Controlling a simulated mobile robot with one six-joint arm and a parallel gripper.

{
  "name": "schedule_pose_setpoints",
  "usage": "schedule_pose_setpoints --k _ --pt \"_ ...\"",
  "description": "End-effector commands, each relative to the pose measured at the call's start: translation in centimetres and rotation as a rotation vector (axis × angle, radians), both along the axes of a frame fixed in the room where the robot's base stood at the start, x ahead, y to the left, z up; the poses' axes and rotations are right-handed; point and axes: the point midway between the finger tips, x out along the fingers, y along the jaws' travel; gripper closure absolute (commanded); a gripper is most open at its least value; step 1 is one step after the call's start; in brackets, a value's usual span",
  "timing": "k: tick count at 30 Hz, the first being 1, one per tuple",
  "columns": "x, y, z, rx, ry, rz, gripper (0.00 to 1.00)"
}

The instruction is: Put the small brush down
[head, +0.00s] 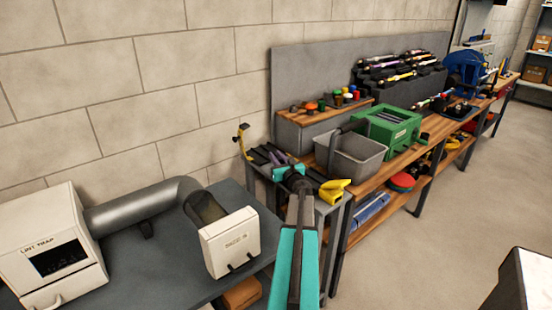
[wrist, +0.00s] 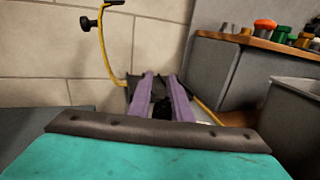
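My gripper (wrist: 161,98) is over the small grey side table (head: 332,209) at the wall. Its two purple-faced fingers have a visible gap in the wrist view. Something dark (wrist: 161,108) shows between them, and I cannot tell whether it is held or lies beyond. I cannot make out the small brush for certain. A thin yellow bent rod (wrist: 105,48) with a dark end rises left of the fingers; it also shows in the head view (head: 243,145). Another yellow strip (wrist: 204,107) runs right of the fingers. A yellow piece (head: 335,190) sits at the table's right corner.
A grey bin (head: 351,158) and a green box (head: 390,128) stand close on the right on the wooden bench. The lint trap (head: 45,245) and its grey pipe (head: 140,204) occupy the dark table on the left. The block wall is close behind.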

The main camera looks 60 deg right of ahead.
Motion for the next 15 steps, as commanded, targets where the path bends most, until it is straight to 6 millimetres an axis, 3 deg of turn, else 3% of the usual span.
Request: schedule_pose_setpoints --k 2,15 --pt "-0.01 0.0 0.04 0.0 0.0 0.0 0.69" --pt "-0.04 -0.02 0.3 0.0 0.0 0.0 0.69"
